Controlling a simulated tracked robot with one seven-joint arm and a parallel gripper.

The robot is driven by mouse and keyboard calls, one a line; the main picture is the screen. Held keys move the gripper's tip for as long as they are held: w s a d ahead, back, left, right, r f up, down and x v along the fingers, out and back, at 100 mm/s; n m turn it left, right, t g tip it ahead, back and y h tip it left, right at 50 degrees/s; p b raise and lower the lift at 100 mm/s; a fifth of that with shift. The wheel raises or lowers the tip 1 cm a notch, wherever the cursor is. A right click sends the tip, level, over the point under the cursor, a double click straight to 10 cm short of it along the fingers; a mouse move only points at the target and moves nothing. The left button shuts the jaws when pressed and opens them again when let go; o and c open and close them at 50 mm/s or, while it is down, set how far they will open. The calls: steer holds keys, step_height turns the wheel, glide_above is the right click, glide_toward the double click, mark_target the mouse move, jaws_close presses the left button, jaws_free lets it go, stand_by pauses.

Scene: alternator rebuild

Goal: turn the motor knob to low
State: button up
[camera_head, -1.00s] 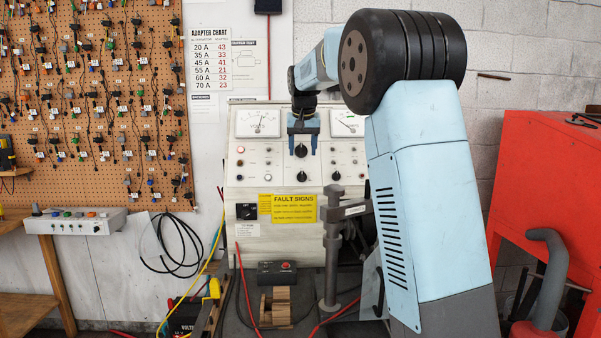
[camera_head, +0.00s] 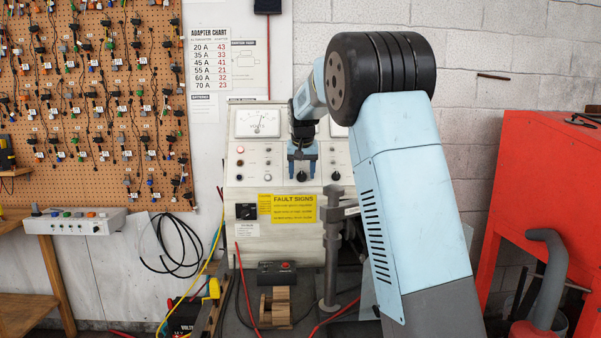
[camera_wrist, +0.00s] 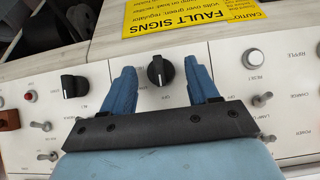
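My gripper (camera_head: 302,168) is in front of the test bench panel (camera_head: 262,165), pointing at its lower row of controls. A black knob (camera_wrist: 160,70) sits between my two blue fingers in the wrist view. The fingers are open on either side, with gaps to the knob. Its pale pointer mark lies roughly upright in that view, and small "OFF" lettering shows near it. In the head view the knob (camera_head: 302,176) shows at my fingertips. A second black knob (camera_wrist: 74,86) is left of my fingers in the wrist view. I cannot read which knob is labelled motor.
Toggle switches (camera_wrist: 262,99) and a white reset button (camera_wrist: 253,57) flank my gripper. The yellow fault signs label (camera_head: 294,209) is below the controls. A grey metal post (camera_head: 333,240) stands before the bench. A red cabinet (camera_head: 545,200) is at right.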

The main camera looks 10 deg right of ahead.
steer(key=shift+a, duration=0.1)
steer(key=c, duration=1)
steer(key=shift+o, duration=0.2)
steer(key=shift+m, duration=0.3)
steer(key=shift+d+y, duration=0.2)
steer(key=shift+y, duration=0.2)
steer(key=m+y, duration=0.1)
steer(key=m+t+y, duration=0.1)
steer(key=m, duration=0.1)
steer(key=shift+s+d, duration=0.15)
steer(key=shift+d, duration=0.05)
steer(key=m+y, duration=0.1)
steer(key=m+t+y, duration=0.1)
steer(key=shift+s+d+f+m, duration=0.1)
steer(key=shift+d+f+m, duration=0.1)
steer(key=shift+m, duration=0.1)
steer(key=shift+f+m+t+y, duration=0.15)
steer(key=shift+m+t+y, duration=0.6)
steer(key=shift+m, duration=0.25)
